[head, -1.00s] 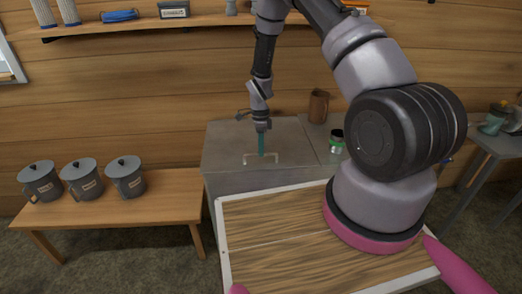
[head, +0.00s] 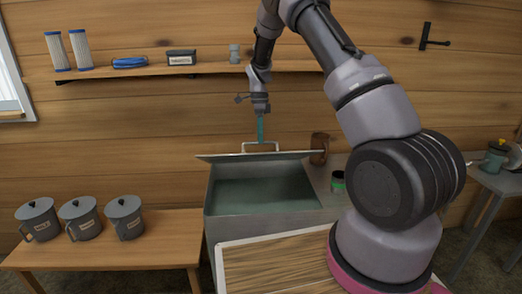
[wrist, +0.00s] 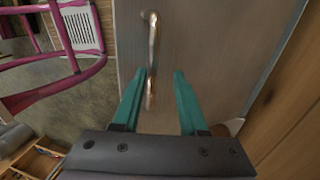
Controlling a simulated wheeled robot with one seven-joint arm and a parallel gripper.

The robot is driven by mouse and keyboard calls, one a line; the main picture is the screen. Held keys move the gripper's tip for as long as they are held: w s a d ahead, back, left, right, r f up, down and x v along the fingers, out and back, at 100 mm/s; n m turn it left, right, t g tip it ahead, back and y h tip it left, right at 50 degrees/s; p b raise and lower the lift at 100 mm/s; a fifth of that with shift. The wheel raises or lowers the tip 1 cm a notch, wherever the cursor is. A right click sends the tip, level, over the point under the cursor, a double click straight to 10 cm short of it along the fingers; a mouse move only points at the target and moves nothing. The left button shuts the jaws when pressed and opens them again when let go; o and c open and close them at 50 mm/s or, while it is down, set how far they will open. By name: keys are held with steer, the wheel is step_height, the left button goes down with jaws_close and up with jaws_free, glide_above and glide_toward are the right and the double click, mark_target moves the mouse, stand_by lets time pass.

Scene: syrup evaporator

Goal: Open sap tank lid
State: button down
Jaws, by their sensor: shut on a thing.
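The grey metal sap tank (head: 275,228) stands in the middle of the head view, its greenish inside showing. Its lid (head: 285,157) is raised and seen almost edge-on above the opening. The pale bar handle (head: 246,147) stands on the lid's upper side. My gripper (head: 261,141), with teal fingers, is shut on the handle from above. In the wrist view, the handle (wrist: 152,50) runs between the fingers (wrist: 154,76), with the grey lid face (wrist: 225,50) behind it.
A brown mug (head: 319,150) stands close to the lid's right end. A green-banded jar (head: 338,183) is right of the tank. Several lidded grey pots (head: 80,218) stand on the left bench. A wall shelf (head: 200,69) is behind my gripper.

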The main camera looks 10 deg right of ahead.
steer(key=shift+w+d+r, duration=0.15)
steer(key=shift+w+r, duration=0.1)
steer(key=shift+w, duration=0.25)
steer(key=shift+w+d+r, duration=0.15)
steer(key=shift+w+r, duration=0.05)
steer(key=shift+w, duration=0.3)
steer(key=c, duration=0.8)
jaws_free()
steer(key=shift+w+f, duration=0.2)
steer(key=shift+c, duration=0.2)
steer(key=shift+r, duration=0.1)
steer(key=shift+s+a, duration=0.15)
steer(key=v, duration=1)
steer(key=shift+r, duration=0.4)
steer(key=shift+c, duration=0.4)
